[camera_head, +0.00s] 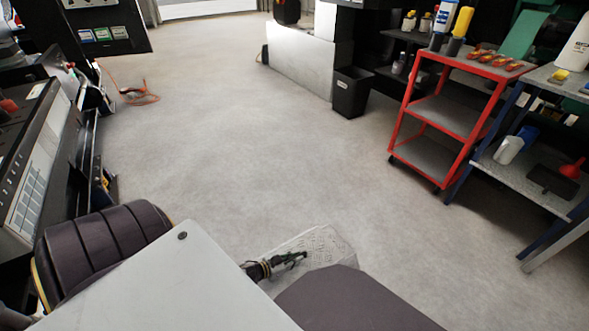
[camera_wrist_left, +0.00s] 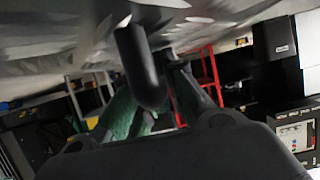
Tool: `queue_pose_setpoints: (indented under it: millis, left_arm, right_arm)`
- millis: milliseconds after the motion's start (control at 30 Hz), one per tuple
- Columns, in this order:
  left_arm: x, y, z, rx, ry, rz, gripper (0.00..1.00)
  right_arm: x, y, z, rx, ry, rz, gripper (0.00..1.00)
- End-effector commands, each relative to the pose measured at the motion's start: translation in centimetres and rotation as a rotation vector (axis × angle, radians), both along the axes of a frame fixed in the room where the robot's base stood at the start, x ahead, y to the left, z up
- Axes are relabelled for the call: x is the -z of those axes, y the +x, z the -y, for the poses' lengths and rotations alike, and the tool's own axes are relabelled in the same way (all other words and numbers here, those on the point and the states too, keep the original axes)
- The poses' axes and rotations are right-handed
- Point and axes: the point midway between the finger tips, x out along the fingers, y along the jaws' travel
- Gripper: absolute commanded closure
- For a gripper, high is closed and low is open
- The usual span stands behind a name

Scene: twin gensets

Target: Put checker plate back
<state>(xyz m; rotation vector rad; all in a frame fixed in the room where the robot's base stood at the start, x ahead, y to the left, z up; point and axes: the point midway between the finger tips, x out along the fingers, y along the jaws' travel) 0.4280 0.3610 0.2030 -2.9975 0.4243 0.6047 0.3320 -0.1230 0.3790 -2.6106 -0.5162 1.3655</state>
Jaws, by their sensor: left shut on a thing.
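The checker plate (camera_head: 328,240) is a pale grey, patterned plate, seen at the bottom middle of the head view beyond my body. My left gripper (camera_head: 298,257) is dark and is shut on the plate at its near left part. In the left wrist view a grey, shiny sheet (camera_wrist_left: 50,45), seemingly the plate, fills the top of the picture above the dark fingers of my left gripper (camera_wrist_left: 160,70). The exact contact of the fingers is hidden. The plate's near edge is hidden behind my own parts. My right gripper is not in view.
A red shelf cart (camera_head: 438,115) and a blue-legged shelf (camera_head: 520,175) stand at the right. A black bin (camera_head: 352,92) stands at the back. A control console (camera_head: 38,165) lines the left. An orange cable (camera_head: 140,97) lies on the floor. The middle floor is clear.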

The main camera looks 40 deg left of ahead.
Motion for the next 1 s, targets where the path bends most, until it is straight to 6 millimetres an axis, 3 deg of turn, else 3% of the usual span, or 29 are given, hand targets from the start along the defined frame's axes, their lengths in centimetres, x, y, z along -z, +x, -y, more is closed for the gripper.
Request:
queue_pose_setpoints:
  millis: [467, 1000]
  left_arm:
    - [-0.1, 0.2, 0.0, 0.001, -0.002, 0.006, 1.00]
    - [3.1, 0.2, 0.0, 0.000, -0.003, 0.006, 1.00]
  right_arm:
    - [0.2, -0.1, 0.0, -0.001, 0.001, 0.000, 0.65]
    - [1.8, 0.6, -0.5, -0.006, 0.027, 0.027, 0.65]
